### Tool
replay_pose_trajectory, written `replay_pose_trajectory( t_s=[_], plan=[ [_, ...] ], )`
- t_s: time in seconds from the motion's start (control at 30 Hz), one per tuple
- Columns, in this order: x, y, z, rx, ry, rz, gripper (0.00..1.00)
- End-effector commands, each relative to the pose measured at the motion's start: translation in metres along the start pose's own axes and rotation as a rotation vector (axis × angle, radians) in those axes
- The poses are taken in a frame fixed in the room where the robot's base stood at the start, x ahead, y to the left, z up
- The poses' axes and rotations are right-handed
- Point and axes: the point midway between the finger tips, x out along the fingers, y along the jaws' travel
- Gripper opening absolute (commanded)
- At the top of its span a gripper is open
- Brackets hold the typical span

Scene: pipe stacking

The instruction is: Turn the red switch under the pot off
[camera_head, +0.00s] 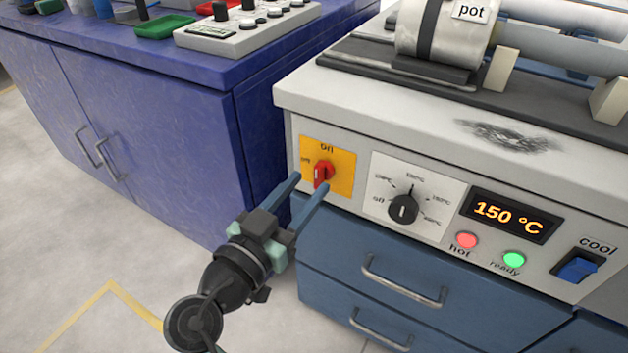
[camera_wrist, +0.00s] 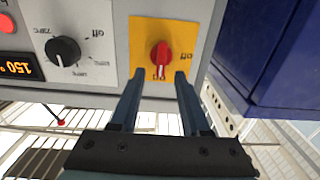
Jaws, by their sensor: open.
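The red switch (camera_head: 322,174) sits on a yellow plate (camera_head: 345,180) on the white front panel below the pot (camera_head: 440,35). Its handle stands upright, in line with the "on" label above it; the "off" label is to its left. My gripper (camera_head: 310,183) is open, its two blue fingers spread and pointing at the plate. In the wrist view, which is upside down, the red switch (camera_wrist: 160,53) lies just beyond and between the fingertips (camera_wrist: 159,75). The fingers do not close on it; whether a tip touches the panel I cannot tell.
Right of the plate are a black temperature dial (camera_head: 403,209), a "150 °C" display (camera_head: 509,213), hot and ready lamps and a blue "cool" switch (camera_head: 577,267). Blue drawers (camera_head: 400,290) with handles lie below. A blue cabinet (camera_head: 170,130) stands close on the left.

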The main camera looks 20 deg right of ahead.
Motion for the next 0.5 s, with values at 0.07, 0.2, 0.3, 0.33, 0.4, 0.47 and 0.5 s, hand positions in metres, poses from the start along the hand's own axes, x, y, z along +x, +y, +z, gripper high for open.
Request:
replay_pose_trajectory(
  t_s=[0.07, 0.2, 0.3, 0.33, 0.4, 0.47, 0.5],
  plan=[
    [0.013, 0.001, 0.001, 0.002, 0.0, 0.002, 0.46],
    [0.028, 0.0, 0.001, 0.001, -0.001, 0.002, 0.46],
    [0.033, 0.0, 0.0, 0.0, 0.0, -0.001, 0.46],
    [0.034, 0.0, 0.0, 0.0, 0.0, -0.001, 0.46],
    [0.034, 0.0, 0.0, 0.0, 0.0, -0.001, 0.46],
    [0.034, 0.0, 0.0, 0.0, 0.0, -0.001, 0.46],
    [0.034, 0.0, 0.0, 0.0, 0.0, -0.001, 0.46]
  ],
)
